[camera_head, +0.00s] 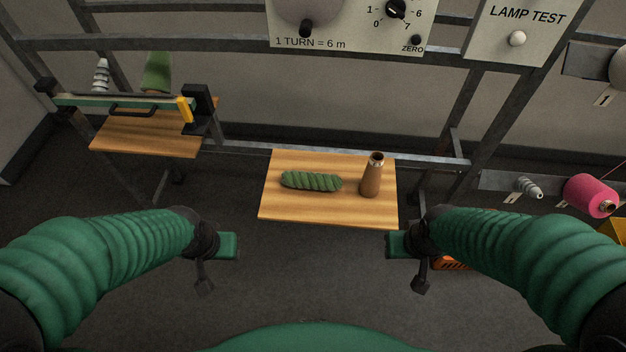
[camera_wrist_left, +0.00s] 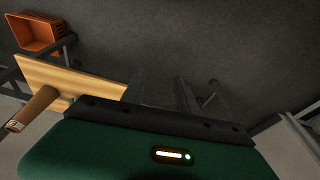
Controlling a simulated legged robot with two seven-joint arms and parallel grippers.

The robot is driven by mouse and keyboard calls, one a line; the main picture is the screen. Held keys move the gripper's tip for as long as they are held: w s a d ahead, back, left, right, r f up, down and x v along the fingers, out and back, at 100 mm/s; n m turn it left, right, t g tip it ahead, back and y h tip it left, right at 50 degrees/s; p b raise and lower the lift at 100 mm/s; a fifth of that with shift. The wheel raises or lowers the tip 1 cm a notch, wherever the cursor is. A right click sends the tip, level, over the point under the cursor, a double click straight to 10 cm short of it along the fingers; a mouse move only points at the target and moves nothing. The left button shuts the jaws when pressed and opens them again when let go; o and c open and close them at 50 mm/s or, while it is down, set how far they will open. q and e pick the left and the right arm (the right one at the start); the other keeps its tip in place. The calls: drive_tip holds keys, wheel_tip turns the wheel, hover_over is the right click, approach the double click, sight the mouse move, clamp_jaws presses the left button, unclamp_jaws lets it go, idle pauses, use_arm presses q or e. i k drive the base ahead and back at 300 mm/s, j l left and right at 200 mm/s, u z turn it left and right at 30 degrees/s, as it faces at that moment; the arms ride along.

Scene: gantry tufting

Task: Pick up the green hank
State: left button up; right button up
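The green hank (camera_head: 311,182), a twisted bundle, lies on the left part of a wooden shelf (camera_head: 325,214) in the middle of the head view. My left gripper (camera_head: 226,246) is in front of the shelf and to its left, apart from the hank. My right gripper (camera_head: 398,245) is near the shelf's front right corner, also apart from the hank. I see nothing held in either gripper, but their finger openings are not clear. The left wrist view shows part of the shelf (camera_wrist_left: 70,78), but not the hank.
A brown bottle-like thing (camera_head: 371,177) stands upright right of the hank; it also shows in the left wrist view (camera_wrist_left: 35,108). Another wooden shelf (camera_head: 150,140) is at left. An orange crate (camera_wrist_left: 36,34) sits low.

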sight(301, 179)
drive_tip(key=i+j+z, duration=0.1)
drive_tip(key=i+z, duration=0.15)
drive_tip(key=z, duration=0.15)
drive_tip(key=i+j+z, duration=0.2)
drive_tip(key=z, duration=0.25)
drive_tip(key=i+j+z, duration=0.4)
drive_tip(key=k+l, duration=0.1)
